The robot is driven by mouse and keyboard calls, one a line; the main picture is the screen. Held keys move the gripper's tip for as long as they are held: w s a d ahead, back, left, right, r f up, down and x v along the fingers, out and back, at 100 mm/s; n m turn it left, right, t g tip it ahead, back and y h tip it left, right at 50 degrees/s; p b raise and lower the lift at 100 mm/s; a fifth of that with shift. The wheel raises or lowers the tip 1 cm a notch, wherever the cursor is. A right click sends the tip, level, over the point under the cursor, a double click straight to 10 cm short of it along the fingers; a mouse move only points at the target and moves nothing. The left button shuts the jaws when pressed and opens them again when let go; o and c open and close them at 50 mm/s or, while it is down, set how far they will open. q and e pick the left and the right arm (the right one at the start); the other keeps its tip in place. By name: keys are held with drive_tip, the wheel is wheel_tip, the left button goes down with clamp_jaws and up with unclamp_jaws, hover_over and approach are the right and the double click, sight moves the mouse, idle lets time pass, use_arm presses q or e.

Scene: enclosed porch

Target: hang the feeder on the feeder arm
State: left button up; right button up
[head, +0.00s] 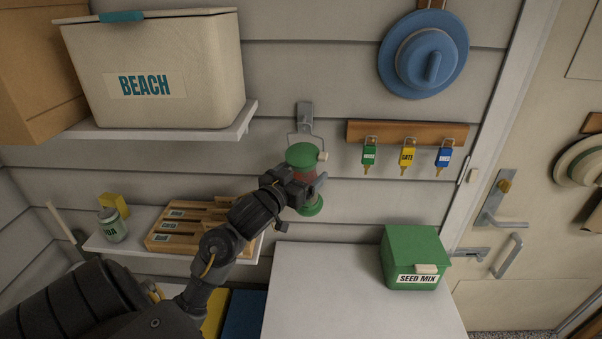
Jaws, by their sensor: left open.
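The feeder (301,155) has a green cap, a reddish middle and a green base. It is upright in front of the wall, with a small pale piece at the right of its cap. Its wire handle (291,139) rises to the grey metal feeder arm (304,112) on the wall. The handle's top overlaps the feeder arm's end; I cannot tell for certain that it is hooked. My left gripper (313,187) is open at the feeder's middle and hides part of it. I cannot tell whether its fingers touch the feeder. My right gripper is out of view.
A white table (330,290) carries a green seed mix box (412,250). A key rack (357,133) with three tagged keys is right of the feeder. Left are a shelf (180,132) with a beach bin (165,75) and a lower shelf (112,248) with a wooden tray (185,225).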

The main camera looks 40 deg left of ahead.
use_arm(q)
drive_tip(key=s, duration=0.3)
drive_tip(key=s+b, duration=0.1)
drive_tip(key=s, duration=0.1)
drive_tip(key=shift+s+d+f, duration=0.1)
drive_tip(key=shift+d+f, duration=0.1)
drive_tip(key=shift+d, duration=0.15)
drive_tip(key=s+p, duration=0.3)
drive_tip(key=p, duration=0.1)
drive_tip(key=s+p, duration=0.1)
drive_tip(key=s, duration=0.1)
drive_tip(key=shift+s+d+r+p, duration=0.1)
drive_tip(key=shift+s+d+p, duration=0.2)
drive_tip(key=shift+p, duration=0.1)
